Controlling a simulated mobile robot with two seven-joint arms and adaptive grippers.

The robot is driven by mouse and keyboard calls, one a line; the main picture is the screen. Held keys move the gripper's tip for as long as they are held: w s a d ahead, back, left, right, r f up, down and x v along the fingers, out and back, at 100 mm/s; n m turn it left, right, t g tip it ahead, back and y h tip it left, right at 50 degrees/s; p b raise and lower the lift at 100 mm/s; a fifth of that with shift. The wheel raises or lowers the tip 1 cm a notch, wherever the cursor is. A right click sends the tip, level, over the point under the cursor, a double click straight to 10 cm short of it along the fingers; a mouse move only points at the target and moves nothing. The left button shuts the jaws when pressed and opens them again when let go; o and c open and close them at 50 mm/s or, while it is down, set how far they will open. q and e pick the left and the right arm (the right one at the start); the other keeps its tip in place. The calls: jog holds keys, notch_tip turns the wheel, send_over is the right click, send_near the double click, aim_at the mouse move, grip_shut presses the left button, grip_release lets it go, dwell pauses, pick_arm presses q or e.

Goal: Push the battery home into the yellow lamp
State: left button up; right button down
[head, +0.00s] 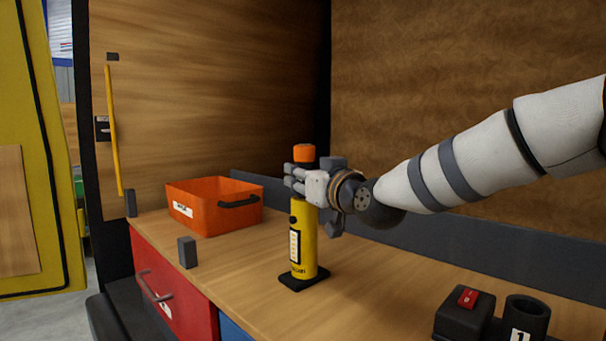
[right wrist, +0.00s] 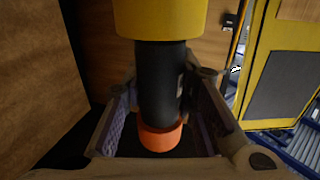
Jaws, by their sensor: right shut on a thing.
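The yellow lamp (head: 304,245) stands upright on a dark square foot on the wooden bench; its body also fills the top of the right wrist view (right wrist: 160,18). The battery (right wrist: 160,90) is a black cylinder with an orange end cap. In the head view its orange cap (head: 304,153) shows above my right gripper (head: 298,179). That gripper is shut on the battery, just above the lamp's top. The battery is in line with the lamp, with a length of black between lamp and cap. Its inner end is hidden, so its depth cannot be told. My left gripper is out of view.
An orange bin (head: 214,207) stands at the back left of the bench (head: 365,285). A small grey block (head: 187,252) is near the front edge. A dark box with a red switch (head: 467,298) and a black holder marked 1 (head: 524,318) stand at the right.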

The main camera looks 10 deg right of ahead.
jog(key=shift+f, duration=1.25)
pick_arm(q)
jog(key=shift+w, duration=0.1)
pick_arm(e)
jog(key=shift+r, duration=0.1)
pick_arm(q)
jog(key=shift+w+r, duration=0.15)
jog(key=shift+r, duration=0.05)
pick_arm(e)
jog(key=shift+r, duration=0.2)
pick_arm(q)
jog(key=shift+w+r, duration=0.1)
pick_arm(e)
jog(key=shift+r, duration=0.1)
jog(key=shift+f, duration=0.4)
jog(key=shift+r+p, duration=0.35)
jog(key=shift+p, duration=0.05)
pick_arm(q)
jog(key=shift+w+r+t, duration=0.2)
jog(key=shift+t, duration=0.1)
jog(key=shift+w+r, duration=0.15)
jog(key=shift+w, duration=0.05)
